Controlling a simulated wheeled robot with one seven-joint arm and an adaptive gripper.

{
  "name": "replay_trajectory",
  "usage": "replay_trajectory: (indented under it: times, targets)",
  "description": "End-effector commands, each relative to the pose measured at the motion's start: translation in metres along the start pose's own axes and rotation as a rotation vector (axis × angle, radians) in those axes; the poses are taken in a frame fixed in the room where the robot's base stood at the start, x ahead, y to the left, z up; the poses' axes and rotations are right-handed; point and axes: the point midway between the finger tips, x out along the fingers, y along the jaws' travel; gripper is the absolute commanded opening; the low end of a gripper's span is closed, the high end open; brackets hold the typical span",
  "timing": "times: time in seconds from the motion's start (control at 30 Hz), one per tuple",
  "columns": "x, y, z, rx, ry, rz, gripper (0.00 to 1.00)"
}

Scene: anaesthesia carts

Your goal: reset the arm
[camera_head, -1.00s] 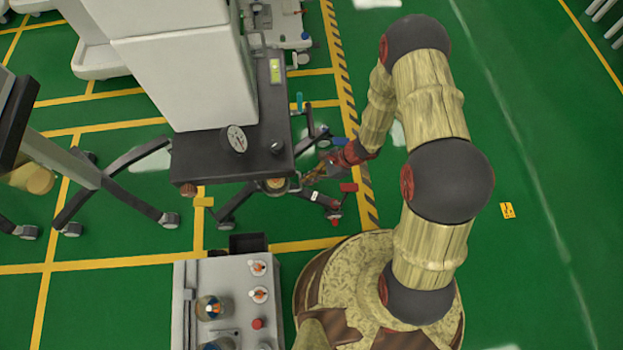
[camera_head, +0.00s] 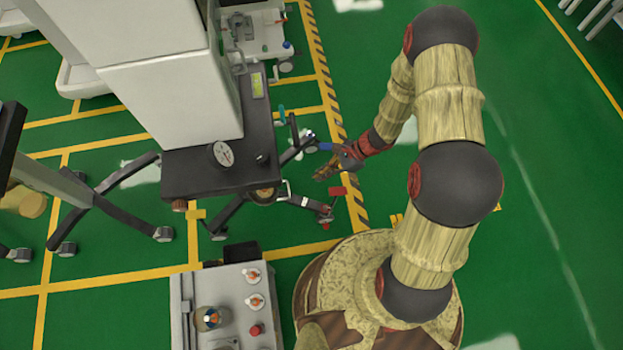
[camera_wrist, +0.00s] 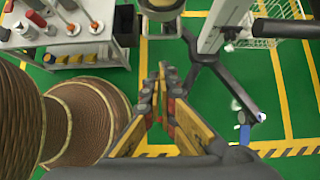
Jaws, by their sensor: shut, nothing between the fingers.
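My arm rises from my base and bends over at the right of the head view, with its end reaching down and to the left. My gripper (camera_head: 328,171) is right of the dark cart top, apart from it in the picture and above the green floor. In the wrist view my gripper (camera_wrist: 163,75) shows its two fingers converging, tips together, with nothing between them. The floor and dark cart legs show beyond the fingertips.
A cart with a dark top (camera_head: 205,176) and gauge (camera_head: 222,154) stands left of my gripper. A grey cart (camera_head: 235,285) with small bottles and knobs stands at the bottom. Wheeled legs (camera_head: 110,200) spread at the left. Green floor (camera_head: 560,170) is open at the right.

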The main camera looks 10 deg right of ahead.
Motion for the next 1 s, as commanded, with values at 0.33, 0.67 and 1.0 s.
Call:
replay_trajectory:
  times: [0.33, 0.67, 1.0]
  targets:
    - [-0.023, 0.000, 0.000, 0.000, 0.000, 0.001, 0.00]
    - [-0.022, 0.019, 0.004, -0.068, -0.015, 0.054, 0.00]
    - [-0.085, 0.074, 0.042, -0.431, 0.007, 0.248, 0.00]
